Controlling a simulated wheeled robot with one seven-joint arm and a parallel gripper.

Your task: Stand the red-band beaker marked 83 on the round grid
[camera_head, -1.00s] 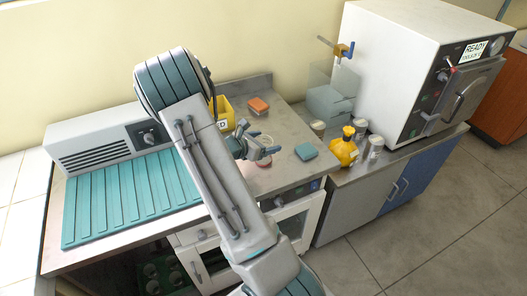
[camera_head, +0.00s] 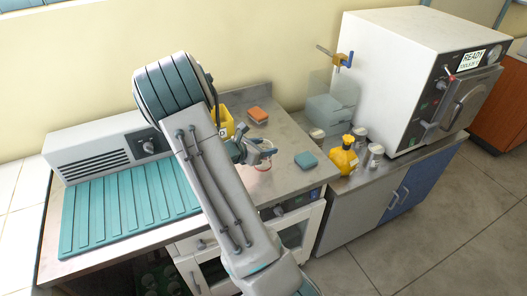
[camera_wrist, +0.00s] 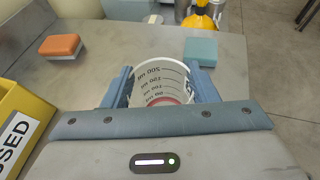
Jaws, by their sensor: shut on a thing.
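A clear beaker (camera_wrist: 160,72) with dark volume marks stands between my fingers in the wrist view, and its open rim faces the camera. Some red shows low in it; the number 83 is not legible. My gripper (camera_wrist: 163,88) is shut on this beaker, one finger on each side. In the head view my gripper (camera_head: 256,150) is over the right part of the grey counter, with the beaker mostly hidden by the fingers. Whether its base touches the counter is unclear. I cannot make out the round grid in either view.
An orange block (camera_head: 258,115) lies behind the gripper and a teal block (camera_head: 306,159) to its right. A yellow bin (camera_head: 222,122) is partly behind my arm. A yellow bottle (camera_head: 344,157) and lidded jars stand near the white incubator (camera_head: 415,75). A ribbed teal mat (camera_head: 125,212) lies left.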

